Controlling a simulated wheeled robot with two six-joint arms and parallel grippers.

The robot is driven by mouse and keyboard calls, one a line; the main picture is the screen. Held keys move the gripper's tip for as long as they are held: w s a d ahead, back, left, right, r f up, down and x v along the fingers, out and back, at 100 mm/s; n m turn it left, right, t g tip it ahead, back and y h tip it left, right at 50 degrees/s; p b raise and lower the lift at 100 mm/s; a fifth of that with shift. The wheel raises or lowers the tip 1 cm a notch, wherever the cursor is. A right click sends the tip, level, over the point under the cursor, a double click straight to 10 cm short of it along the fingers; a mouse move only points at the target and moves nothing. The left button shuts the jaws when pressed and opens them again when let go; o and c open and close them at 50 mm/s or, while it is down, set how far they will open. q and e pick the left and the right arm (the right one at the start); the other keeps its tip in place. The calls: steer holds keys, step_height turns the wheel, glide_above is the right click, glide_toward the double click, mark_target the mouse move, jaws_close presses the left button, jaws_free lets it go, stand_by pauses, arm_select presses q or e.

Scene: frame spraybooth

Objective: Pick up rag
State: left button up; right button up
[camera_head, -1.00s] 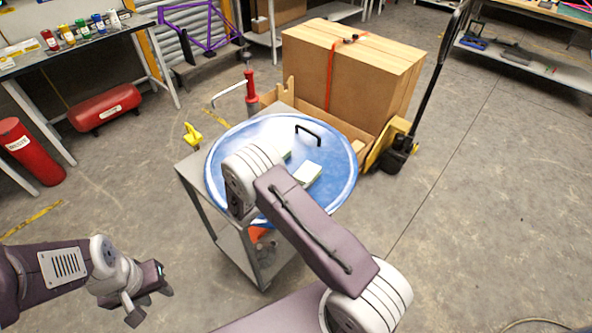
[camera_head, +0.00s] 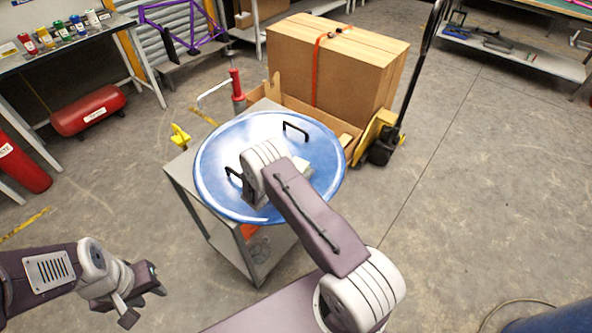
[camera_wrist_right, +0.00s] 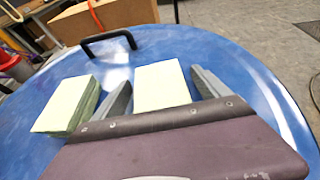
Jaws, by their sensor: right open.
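Two pale green folded pads that look like rags lie on a round blue tray (camera_head: 215,150). In the right wrist view one pad (camera_wrist_right: 160,84) lies ahead between the fingers, and the other (camera_wrist_right: 68,105) lies to the left, outside them. In the head view only a bit of a pad (camera_head: 302,170) shows beside my right arm. My right gripper (camera_wrist_right: 160,90) is open over the tray, fingers apart on either side of the one pad; contact cannot be told. The arm hides it in the head view. My left gripper (camera_head: 145,303) is open and empty, low at left.
The tray has black handles (camera_head: 295,128) and rests on a grey metal cart (camera_head: 185,185). A yellow tool (camera_head: 180,135) and a red-handled device (camera_head: 237,88) stand by its edge. A large strapped box (camera_head: 350,65) is behind.

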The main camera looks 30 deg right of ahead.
mark_target(297, 166)
steer(key=shift+a+r, duration=0.1)
steer(key=c, duration=1.4)
steer(key=shift+r, duration=0.1)
steer(key=shift+r, duration=0.3)
step_height(297, 166, up, 3)
steer(key=shift+r, duration=0.1)
steer(key=s+d+r, duration=0.1)
steer(key=s+r, duration=0.1)
steer(key=s, duration=0.1)
steer(key=s+d+r, duration=0.2)
steer(key=s, duration=0.2)
steer(key=s+d+r+b, duration=0.1)
steer(key=s+d+r, duration=0.1)
steer(key=s+r, duration=0.1)
steer(key=shift+s+d, duration=0.2)
steer(key=shift+s, duration=0.15)
